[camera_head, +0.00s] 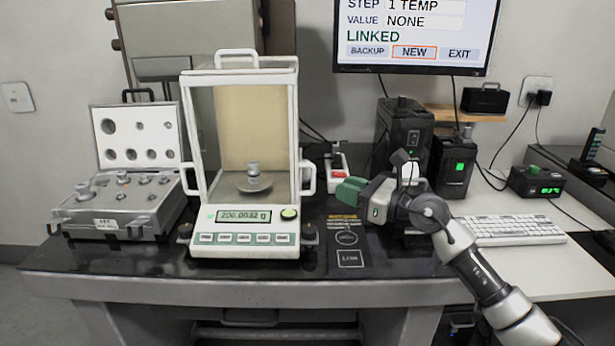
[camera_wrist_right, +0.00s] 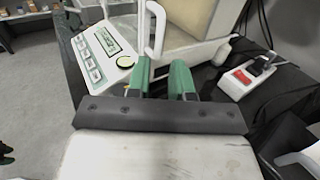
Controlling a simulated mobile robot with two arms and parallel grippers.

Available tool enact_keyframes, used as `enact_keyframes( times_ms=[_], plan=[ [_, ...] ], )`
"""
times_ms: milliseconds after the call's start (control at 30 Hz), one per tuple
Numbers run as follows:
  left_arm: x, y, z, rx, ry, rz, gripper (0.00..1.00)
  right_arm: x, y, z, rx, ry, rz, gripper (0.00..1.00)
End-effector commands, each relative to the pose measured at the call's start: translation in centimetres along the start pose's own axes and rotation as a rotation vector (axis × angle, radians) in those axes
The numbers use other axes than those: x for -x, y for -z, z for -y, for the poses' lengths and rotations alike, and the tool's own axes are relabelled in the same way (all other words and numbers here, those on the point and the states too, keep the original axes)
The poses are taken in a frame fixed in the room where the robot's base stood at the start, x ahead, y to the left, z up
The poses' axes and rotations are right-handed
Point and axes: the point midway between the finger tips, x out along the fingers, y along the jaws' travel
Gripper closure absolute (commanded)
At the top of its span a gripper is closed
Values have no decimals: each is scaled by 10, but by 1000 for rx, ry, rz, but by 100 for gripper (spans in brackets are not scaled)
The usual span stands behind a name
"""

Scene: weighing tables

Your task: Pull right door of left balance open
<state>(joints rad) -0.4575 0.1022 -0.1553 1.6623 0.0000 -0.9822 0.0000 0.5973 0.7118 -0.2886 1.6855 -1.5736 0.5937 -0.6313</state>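The balance (camera_head: 245,240) stands on the dark bench with a metal weight (camera_head: 253,172) on its pan. Its right door handle (camera_head: 308,178) is a white loop on the right side, and the door looks shut. My right gripper (camera_head: 340,190), with green fingers, is just right of that handle and points left at it. In the right wrist view the fingers (camera_wrist_right: 162,68) are apart with nothing visible between them. The handle (camera_wrist_right: 156,30) lies just beyond the left finger's tip; whether they touch is unclear. My left gripper is out of view.
An open case of weights (camera_head: 125,200) is left of the balance. A small device with a red switch (camera_head: 338,173) stands behind my right gripper, and also shows in the wrist view (camera_wrist_right: 245,75). A monitor (camera_head: 415,35) hangs behind. A keyboard (camera_head: 510,230) is at right.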

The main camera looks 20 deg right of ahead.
Motion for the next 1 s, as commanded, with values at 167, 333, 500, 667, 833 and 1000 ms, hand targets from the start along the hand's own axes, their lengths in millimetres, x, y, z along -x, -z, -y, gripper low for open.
enact_keyframes(
  times_ms=[167, 333, 500, 667, 833, 1000],
  plan=[
    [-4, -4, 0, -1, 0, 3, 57, -37, -3, -2, -4, -4, 5, 78],
    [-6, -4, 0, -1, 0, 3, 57, -66, -2, -2, -5, -3, 4, 78],
    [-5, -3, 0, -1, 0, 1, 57, -83, -1, -1, -5, -2, 4, 78],
    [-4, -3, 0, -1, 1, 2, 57, -88, -1, -1, -4, -2, 3, 78],
    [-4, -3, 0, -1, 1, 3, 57, -88, -1, -1, -4, -2, 3, 78],
    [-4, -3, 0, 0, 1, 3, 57, -87, -1, -1, -4, -1, 3, 100]
  ],
)
